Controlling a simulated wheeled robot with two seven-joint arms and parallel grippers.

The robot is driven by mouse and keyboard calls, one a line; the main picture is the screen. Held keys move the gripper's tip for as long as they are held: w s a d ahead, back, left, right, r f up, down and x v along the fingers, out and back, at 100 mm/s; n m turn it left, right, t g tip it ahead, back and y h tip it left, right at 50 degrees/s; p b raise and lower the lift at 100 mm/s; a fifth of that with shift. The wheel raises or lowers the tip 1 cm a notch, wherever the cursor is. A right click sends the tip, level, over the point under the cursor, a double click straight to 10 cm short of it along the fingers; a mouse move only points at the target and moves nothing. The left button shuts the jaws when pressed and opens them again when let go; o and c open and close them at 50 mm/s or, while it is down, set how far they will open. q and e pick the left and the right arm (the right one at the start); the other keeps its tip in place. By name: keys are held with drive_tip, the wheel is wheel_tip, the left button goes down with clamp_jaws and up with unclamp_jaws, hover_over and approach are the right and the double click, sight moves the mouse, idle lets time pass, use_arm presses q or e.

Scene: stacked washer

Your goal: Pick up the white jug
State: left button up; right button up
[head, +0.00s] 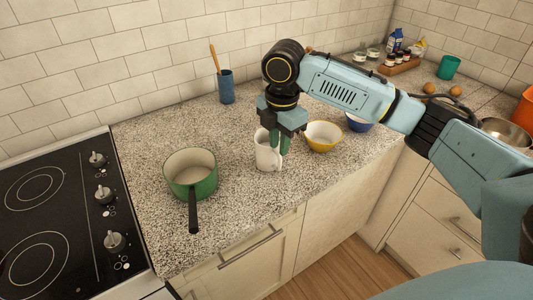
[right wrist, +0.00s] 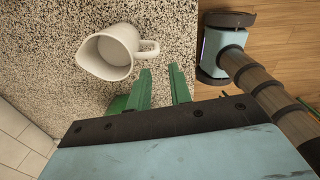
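The white jug (head: 266,156) stands upright on the speckled countertop, between the green pot and the yellow bowl. In the right wrist view the jug (right wrist: 108,54) shows its open mouth, and its handle points right toward the gap between my fingertips. My right gripper (head: 280,145) points down at the jug's right side and partly hides it in the head view. In the right wrist view the gripper's green fingers (right wrist: 160,72) are apart with nothing between them, just short of the handle. My left gripper is not in view.
A green pot (head: 190,174) with a dark handle stands left of the jug, near the cooktop (head: 50,215). A yellow bowl (head: 323,136) and a blue bowl (head: 358,124) stand to the right. A blue cup (head: 226,88) holding a wooden utensil is behind. The counter's front strip is clear.

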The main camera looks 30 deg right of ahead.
sight(280, 168)
wheel_tip(280, 168, down, 5)
drive_tip(key=shift+r, duration=0.1)
drive_tip(key=shift+w+d+f+b, duration=0.1)
drive_tip(key=shift+d+f+b, duration=0.05)
drive_tip(key=shift+f, duration=0.75)
drive_tip(key=shift+w+d+f+b, duration=0.15)
drive_tip(key=shift+f+b, duration=0.05)
drive_tip(key=shift+f, duration=0.65)
drive_tip(key=shift+w+d+f+b, duration=0.1)
drive_tip(key=shift+d+f+b, duration=0.05)
drive_tip(key=shift+f, duration=0.75)
clamp_jaws()
drive_tip(key=shift+r, duration=0.1)
